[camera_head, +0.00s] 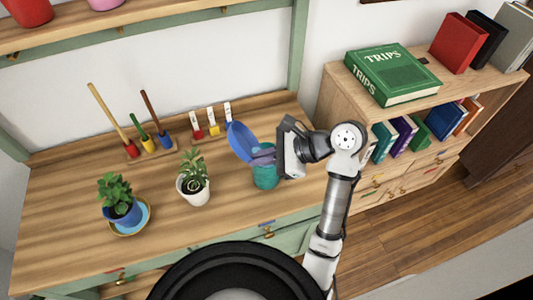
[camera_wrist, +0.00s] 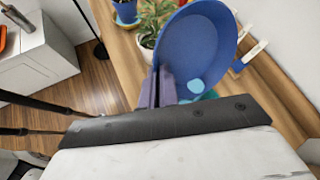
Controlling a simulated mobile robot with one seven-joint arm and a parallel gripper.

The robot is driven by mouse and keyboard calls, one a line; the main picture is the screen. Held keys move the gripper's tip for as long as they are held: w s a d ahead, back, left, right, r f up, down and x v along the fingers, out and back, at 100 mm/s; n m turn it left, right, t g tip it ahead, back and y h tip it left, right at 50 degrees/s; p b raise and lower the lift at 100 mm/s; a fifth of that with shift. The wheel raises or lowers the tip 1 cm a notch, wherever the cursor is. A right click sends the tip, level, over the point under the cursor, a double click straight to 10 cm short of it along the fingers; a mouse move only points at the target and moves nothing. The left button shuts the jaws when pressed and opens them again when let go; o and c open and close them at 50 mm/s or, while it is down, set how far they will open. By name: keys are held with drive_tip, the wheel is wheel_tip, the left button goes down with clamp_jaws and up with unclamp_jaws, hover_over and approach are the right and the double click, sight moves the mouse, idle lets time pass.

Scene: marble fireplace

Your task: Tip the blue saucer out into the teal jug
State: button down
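The blue saucer (camera_head: 242,143) is held steeply tilted by my gripper (camera_head: 263,156), just above and to the left of the teal jug's mouth. The teal jug (camera_head: 265,178) stands on the wooden desk, its top partly hidden by the saucer and fingers. In the wrist view the fingers (camera_wrist: 162,88) are close together at the rim of the saucer (camera_wrist: 195,40). A small light-blue patch (camera_wrist: 196,86) shows at the saucer's lower edge; I cannot tell whether it is in the saucer or part of the jug behind.
A white-potted plant (camera_head: 193,188) stands left of the jug on the desk (camera_head: 70,215). A blue-potted plant (camera_head: 122,212) is further left. Brushes in a holder (camera_head: 150,147) and small coloured items (camera_head: 213,127) stand behind. A bookshelf (camera_head: 345,85) is at right.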

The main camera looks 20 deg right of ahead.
drive_tip(key=h, duration=0.2)
drive_tip(key=r+h, duration=0.1)
drive_tip(key=n+h, duration=0.1)
drive_tip(key=h, duration=0.1)
drive_tip(key=shift+r+g+h, duration=0.25)
drive_tip(key=shift+g+h, duration=0.05)
drive_tip(key=h, duration=0.1)
drive_tip(key=r+h, duration=0.1)
drive_tip(key=h, duration=0.1)
drive_tip(key=n+h, duration=0.1)
drive_tip(key=h, duration=0.1)
drive_tip(key=shift+r, duration=0.25)
idle(0.6)
